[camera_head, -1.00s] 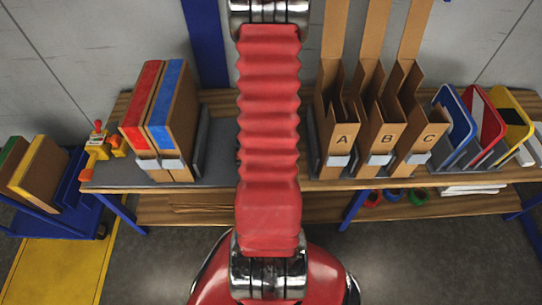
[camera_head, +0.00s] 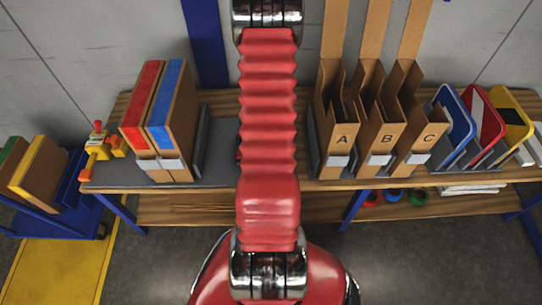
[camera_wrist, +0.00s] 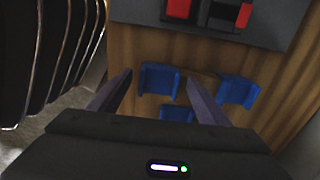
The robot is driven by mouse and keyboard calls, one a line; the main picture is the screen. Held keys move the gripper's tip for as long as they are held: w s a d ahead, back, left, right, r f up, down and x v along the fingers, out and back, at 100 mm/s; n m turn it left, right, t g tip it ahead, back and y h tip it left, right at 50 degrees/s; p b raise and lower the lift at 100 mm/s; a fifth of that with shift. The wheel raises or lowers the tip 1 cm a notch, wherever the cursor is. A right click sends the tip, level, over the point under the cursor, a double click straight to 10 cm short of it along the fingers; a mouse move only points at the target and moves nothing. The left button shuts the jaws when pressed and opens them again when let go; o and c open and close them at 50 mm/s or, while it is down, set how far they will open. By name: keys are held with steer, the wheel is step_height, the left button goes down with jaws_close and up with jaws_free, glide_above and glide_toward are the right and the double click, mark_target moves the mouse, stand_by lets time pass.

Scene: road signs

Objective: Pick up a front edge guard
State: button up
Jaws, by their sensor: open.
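In the wrist view, several small blue angular pieces lie on a brown wooden surface; they may be the edge guards, but I cannot tell which is a front one. One blue piece (camera_wrist: 158,80) appears between the tips of my gripper (camera_wrist: 159,78). Another blue piece (camera_wrist: 240,91) is to the right, outside the right finger. A third (camera_wrist: 177,114) is lower, partly hidden by my gripper body. My gripper's two dark fingers are apart and hold nothing. I cannot tell how far above the pieces they are. My gripper is out of the head view.
On the bench are boxes with red (camera_head: 143,88) and blue (camera_head: 164,98) strips, cardboard holders (camera_head: 339,113) marked A, B and C, and coloured signs (camera_head: 456,127). A yellow device (camera_head: 104,146) stands at the left end. A loaded blue cart (camera_head: 72,185) stands left.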

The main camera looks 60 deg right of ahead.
steer(key=shift+c, duration=0.3)
steer(key=c, duration=1.1)
